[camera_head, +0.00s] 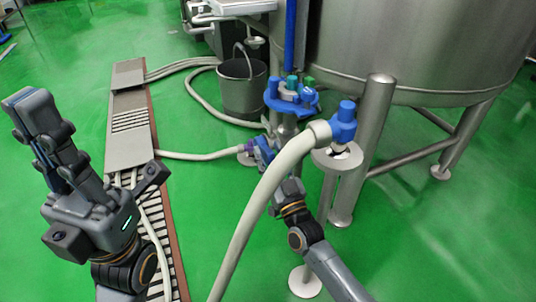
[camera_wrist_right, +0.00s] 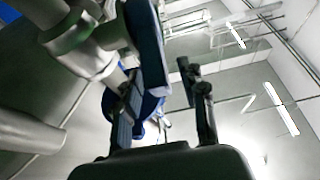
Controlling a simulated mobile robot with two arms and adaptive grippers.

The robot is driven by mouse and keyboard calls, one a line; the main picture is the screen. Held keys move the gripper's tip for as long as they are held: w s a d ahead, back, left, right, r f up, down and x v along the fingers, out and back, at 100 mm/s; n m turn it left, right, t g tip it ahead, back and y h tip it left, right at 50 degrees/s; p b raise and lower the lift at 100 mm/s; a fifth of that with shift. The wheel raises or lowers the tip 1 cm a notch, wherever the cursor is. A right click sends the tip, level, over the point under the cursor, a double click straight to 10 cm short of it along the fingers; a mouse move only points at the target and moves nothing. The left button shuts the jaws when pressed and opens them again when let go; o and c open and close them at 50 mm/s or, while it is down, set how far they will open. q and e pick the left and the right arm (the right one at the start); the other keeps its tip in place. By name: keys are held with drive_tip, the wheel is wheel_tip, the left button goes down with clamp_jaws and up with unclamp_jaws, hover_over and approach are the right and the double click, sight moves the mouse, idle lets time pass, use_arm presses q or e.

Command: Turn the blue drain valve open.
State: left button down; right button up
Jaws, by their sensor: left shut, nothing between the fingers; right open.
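Several blue fittings show near the tank's bottom outlet in the head view. A blue valve part (camera_head: 262,152) sits low, left of the pale hose, and a blue fitting (camera_head: 343,122) caps the hose end. In the right wrist view a dark blue part (camera_wrist_right: 149,48) reaches down from the top, close to the left finger. My right gripper (camera_wrist_right: 163,98) is open, with its fingers on either side of a gap beside this part; I cannot tell whether they touch it. In the head view the hose partly hides this gripper. My left gripper (camera_head: 33,105) is shut, empty and raised at the left.
The steel tank (camera_head: 410,45) stands on legs at the upper right. The pale hose (camera_head: 262,195) arches across my right gripper. A steel bucket (camera_head: 243,90) stands behind. A floor drain channel (camera_head: 128,138) runs down the left. Green floor is free at the right.

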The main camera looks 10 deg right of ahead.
drive_tip(key=shift+w+a+r, duration=0.2)
drive_tip(key=shift+w+r, duration=0.1)
drive_tip(key=shift+w, duration=0.25)
clamp_jaws()
